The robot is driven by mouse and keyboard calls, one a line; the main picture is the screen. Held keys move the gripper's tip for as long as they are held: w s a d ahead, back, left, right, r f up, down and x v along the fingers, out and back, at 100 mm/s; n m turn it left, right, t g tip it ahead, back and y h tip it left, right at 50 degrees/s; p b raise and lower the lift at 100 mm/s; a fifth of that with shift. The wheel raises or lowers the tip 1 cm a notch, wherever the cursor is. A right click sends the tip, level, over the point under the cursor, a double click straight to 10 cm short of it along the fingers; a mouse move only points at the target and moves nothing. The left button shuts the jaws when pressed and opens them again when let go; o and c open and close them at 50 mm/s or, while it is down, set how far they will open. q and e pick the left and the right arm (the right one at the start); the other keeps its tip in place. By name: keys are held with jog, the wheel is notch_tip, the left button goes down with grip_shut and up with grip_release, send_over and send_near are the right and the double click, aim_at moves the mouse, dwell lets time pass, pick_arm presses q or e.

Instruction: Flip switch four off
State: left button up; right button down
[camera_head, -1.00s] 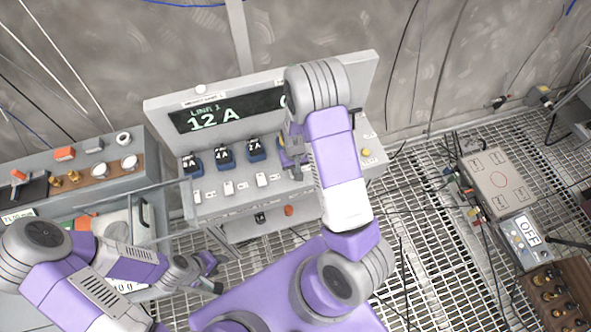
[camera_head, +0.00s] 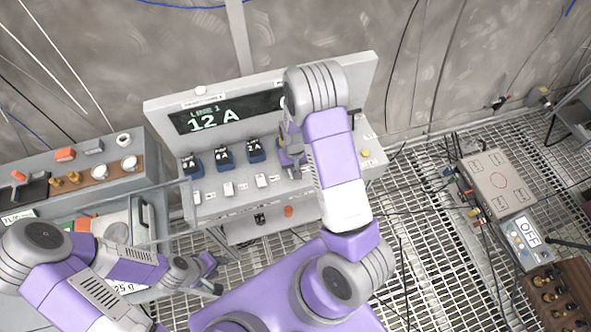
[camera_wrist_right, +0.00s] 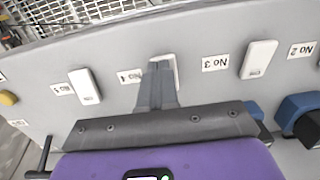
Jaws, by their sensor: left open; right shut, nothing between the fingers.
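A grey panel (camera_head: 222,212) carries a row of white rocker switches, each with a number label. In the right wrist view the labels are upside down. Switch four (camera_wrist_right: 168,60), beside the No 4 label (camera_wrist_right: 130,76), is partly hidden by my right gripper (camera_wrist_right: 163,66). The right gripper is shut and empty, its tips over or against that switch; contact and the switch's tilt cannot be told. In the head view this gripper (camera_head: 294,168) is partly behind my right arm. My left gripper (camera_head: 214,277) is open and empty, low in front of the panel.
Switch three (camera_wrist_right: 258,59) and switch five (camera_wrist_right: 85,86) flank switch four. Blue knobs (camera_head: 255,151) sit above the row, below a display (camera_head: 225,112) reading LINE 1, 12 A. A bench (camera_head: 75,205) stands left; boxes and cables lie on the grating at right.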

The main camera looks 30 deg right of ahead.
jog(key=shift+w+r+p, duration=0.25)
jog(key=shift+r+p, duration=0.05)
jog(key=shift+p, duration=0.25)
notch_tip(320, 180, up, 4)
jog(key=p, duration=0.3)
jog(key=shift+r, duration=0.15)
notch_tip(320, 180, up, 9)
jog(key=shift+w, duration=0.1)
